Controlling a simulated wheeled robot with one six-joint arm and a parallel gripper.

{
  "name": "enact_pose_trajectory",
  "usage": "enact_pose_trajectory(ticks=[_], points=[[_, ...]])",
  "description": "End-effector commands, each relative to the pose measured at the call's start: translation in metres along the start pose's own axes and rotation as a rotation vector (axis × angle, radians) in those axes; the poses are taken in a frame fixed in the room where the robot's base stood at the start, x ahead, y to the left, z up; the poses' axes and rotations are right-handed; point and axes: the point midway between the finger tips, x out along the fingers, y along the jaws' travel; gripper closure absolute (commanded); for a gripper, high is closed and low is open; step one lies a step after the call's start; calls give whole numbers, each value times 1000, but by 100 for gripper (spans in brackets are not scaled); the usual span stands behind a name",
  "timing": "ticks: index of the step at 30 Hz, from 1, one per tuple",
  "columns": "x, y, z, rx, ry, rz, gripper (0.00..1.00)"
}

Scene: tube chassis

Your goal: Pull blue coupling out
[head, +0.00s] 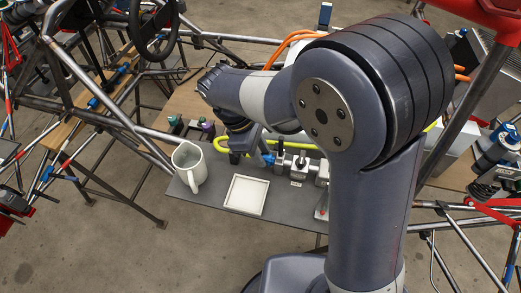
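A small blue piece (268,158), which looks like the blue coupling, shows on the dark work board, left of a row of silver fittings (299,166). Whether it is plugged into a fitting is too small to tell. A yellow hose (235,150) runs close to it on the left. My arm reaches across from the right, with its wrist bent down above the board. My gripper (240,146) is at the lower end of the wrist, just left of the blue piece. Its fingers are small and dark, and I cannot tell their opening or whether they touch anything.
A white mug (187,168) and a shallow white square tray (247,195) stand at the board's front left. Small dark bottles (207,128) stand behind the mug. Orange cables (285,43) run behind my arm. Tube frames (110,125) crowd the left and lower right.

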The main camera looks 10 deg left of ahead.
Motion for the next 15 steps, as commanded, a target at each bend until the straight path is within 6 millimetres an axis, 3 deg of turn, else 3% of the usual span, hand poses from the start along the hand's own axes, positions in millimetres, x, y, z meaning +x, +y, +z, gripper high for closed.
enact_pose_trajectory(ticks=[9, 15], points=[[0, 0, 0, 0, 0, 0, 100], [0, 0, 0, 0, 0, 0, 100]])
